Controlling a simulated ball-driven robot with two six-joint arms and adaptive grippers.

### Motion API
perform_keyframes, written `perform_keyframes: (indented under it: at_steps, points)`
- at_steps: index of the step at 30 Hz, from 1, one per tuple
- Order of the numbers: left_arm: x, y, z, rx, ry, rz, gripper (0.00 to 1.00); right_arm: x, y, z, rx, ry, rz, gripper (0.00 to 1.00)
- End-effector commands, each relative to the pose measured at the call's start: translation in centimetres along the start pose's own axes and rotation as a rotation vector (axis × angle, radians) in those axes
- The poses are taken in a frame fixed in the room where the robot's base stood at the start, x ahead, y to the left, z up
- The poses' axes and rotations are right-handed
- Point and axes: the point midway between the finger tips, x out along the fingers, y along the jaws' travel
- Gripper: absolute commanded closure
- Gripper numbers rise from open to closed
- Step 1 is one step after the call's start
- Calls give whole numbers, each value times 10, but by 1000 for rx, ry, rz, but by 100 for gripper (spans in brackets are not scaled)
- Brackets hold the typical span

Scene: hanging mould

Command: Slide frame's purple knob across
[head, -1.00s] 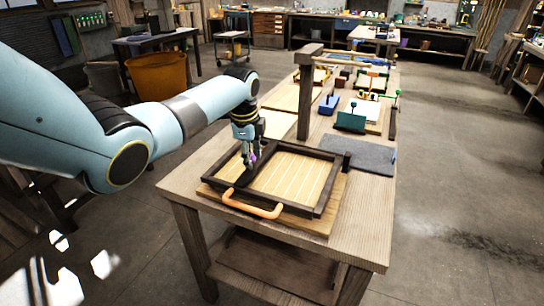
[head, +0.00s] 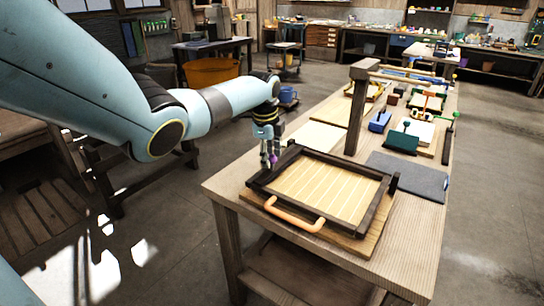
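The frame (head: 385,190) is a dark wooden rectangle around pale slats (head: 325,186), lying on a board on the near table. An orange handle (head: 294,214) is on its near side. The small purple knob (head: 273,159) shows at the frame's left rail, partly hidden by my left gripper. My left gripper (head: 268,161) points down at that rail, its fingertips right at the knob. The fingers are too small to tell whether they are closed on it. My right gripper is out of view.
A wooden post (head: 357,112) with a crossbar rises behind the frame. A grey mat (head: 408,175) lies to the right. Blue (head: 379,121) and green (head: 402,140) items stand farther back. The table's front right corner is bare.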

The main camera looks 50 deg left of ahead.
Motion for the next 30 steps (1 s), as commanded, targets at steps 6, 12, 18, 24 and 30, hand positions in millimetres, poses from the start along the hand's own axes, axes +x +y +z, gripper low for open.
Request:
perform_keyframes:
  at_steps: [6,12,18,24,30]
  points:
    - [1,1,-2,0,4,3,47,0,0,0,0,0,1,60]
    - [-2,1,-2,0,5,3,47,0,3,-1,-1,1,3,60]
    - [-29,0,-2,2,3,-1,47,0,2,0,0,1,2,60]
    - [-76,1,-1,2,2,0,47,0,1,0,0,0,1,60]
    - [-108,0,-1,0,3,2,47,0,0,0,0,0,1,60]
